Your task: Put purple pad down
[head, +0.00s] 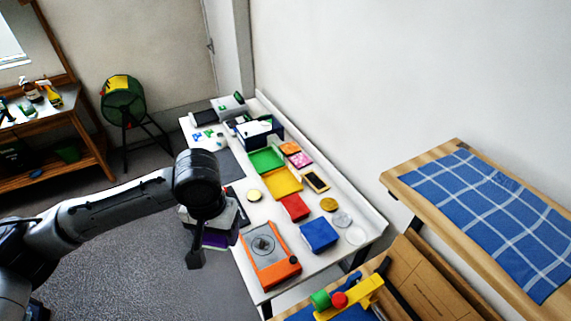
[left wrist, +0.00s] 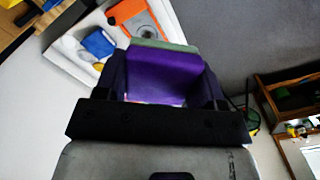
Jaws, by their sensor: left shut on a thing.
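The purple pad (left wrist: 163,76) sits between the two dark fingers of my left gripper (left wrist: 161,88) in the left wrist view. The gripper is shut on it, and a pale greenish edge shows along its far side. In the head view a strip of the purple pad (head: 215,241) shows under my left gripper (head: 208,233), off the left edge of the white table (head: 283,222). The pad appears held over the grey floor, beside the table; its height is hard to tell. My right gripper is in neither view.
On the table, an orange device (head: 270,257) stands near the front left edge. A dark grey mat (head: 229,164) has clear room.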

